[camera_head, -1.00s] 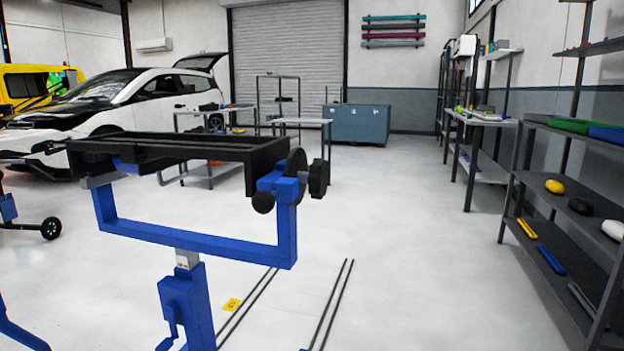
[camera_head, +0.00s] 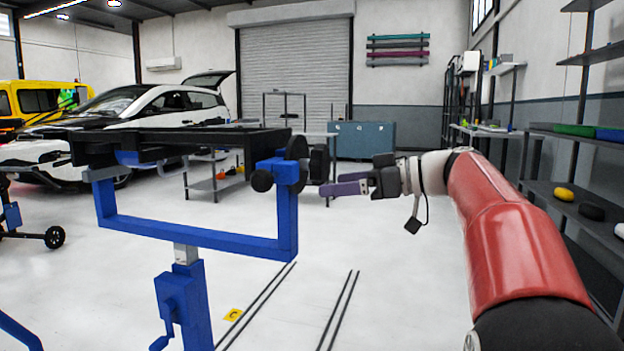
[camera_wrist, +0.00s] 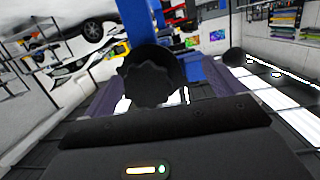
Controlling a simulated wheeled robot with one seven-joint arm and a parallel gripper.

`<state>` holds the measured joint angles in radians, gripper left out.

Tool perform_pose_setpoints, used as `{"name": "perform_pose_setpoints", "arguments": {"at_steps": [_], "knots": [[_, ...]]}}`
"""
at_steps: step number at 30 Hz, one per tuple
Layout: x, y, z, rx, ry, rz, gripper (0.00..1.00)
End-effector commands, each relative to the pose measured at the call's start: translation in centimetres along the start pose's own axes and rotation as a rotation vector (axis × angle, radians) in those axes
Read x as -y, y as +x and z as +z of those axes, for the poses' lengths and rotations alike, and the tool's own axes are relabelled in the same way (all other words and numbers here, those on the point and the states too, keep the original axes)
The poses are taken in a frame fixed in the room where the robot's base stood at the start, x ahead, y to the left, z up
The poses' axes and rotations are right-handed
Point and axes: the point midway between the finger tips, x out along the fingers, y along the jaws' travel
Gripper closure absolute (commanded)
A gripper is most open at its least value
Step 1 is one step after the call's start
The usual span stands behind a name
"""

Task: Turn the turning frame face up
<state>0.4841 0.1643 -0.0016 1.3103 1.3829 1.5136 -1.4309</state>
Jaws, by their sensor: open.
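The turning frame (camera_head: 200,138) is a black flat frame held level between the arms of a blue U-shaped stand (camera_head: 190,234). A black disc (camera_head: 297,147) and a lobed black knob (camera_head: 319,165) sit at its right end. My gripper (camera_head: 333,184) is just right of the knob, its purple fingers pointing left at it. In the wrist view, the knob (camera_wrist: 148,80) lies between the two open purple fingers, with the blue stand (camera_wrist: 140,25) behind. I cannot tell whether the fingers touch the knob. Which face of the frame is up is unclear.
A dark shelf rack (camera_head: 570,195) with small items stands close on the right, beside my arm. A white car (camera_head: 150,105), a work table (camera_head: 215,185) and a blue-grey cabinet (camera_head: 362,140) stand behind. The floor in front of the cabinet is open.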

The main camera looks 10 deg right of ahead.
Motion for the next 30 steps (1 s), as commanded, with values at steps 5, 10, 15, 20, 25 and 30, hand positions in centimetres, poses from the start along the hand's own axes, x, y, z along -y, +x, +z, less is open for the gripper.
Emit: {"name": "perform_pose_setpoints", "arguments": {"at_steps": [5, 10, 15, 20, 25, 30], "knots": [[-3.0, -2.3, -1.7, -0.151, -0.185, -0.02, 0.07], [-3.3, -2.1, -2.5, -0.188, -0.235, -0.026, 0.07], [-3.1, 0.5, -3.0, -0.187, -0.233, -0.027, 0.07], [-3.0, 2.9, -3.4, -0.186, -0.232, -0.026, 0.07], [-3.0, 4.5, -3.7, -0.185, -0.231, -0.024, 0.07], [-3.0, 4.9, -3.7, -0.185, -0.231, -0.023, 0.07]]}}
